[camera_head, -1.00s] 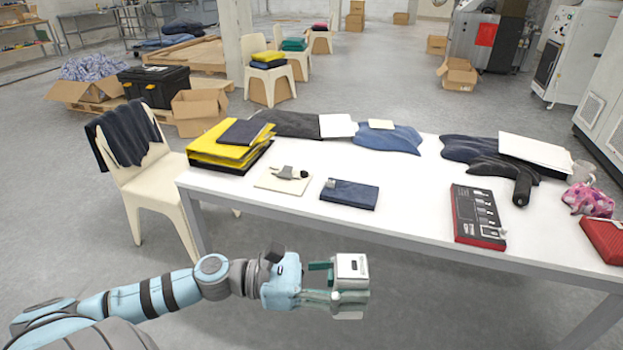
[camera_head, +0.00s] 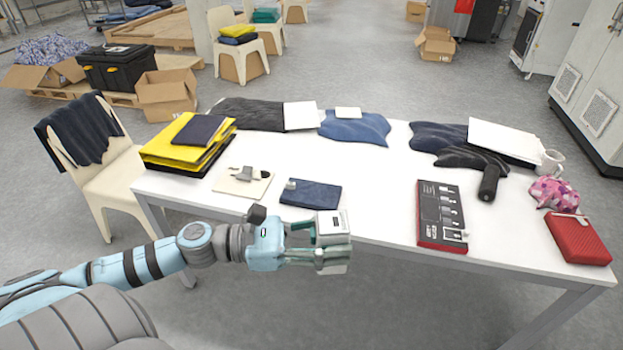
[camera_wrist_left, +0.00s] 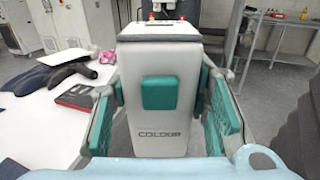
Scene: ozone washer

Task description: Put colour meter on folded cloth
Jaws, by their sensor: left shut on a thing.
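The colour meter is a pale grey-white block (camera_head: 333,224) with a dark panel on top. In the left wrist view the meter (camera_wrist_left: 160,112) fills the middle, with "COLOUR" on its face. My left gripper (camera_head: 322,243) is shut on it, a green pad at each side. It holds the meter upright near the table's front edge in the head view. The dark blue folded cloth (camera_head: 316,194) lies flat on the table, up and slightly left of the meter in the picture. A small grey piece sits at its left end. My right gripper is not in view.
The white table (camera_head: 375,190) also holds yellow folders (camera_head: 160,150), a pale board (camera_head: 232,187), a red-edged dark panel (camera_head: 441,215) and a red case (camera_head: 578,238). Crumpled dark cloths lie at the back. Bare tabletop lies right of the folded cloth.

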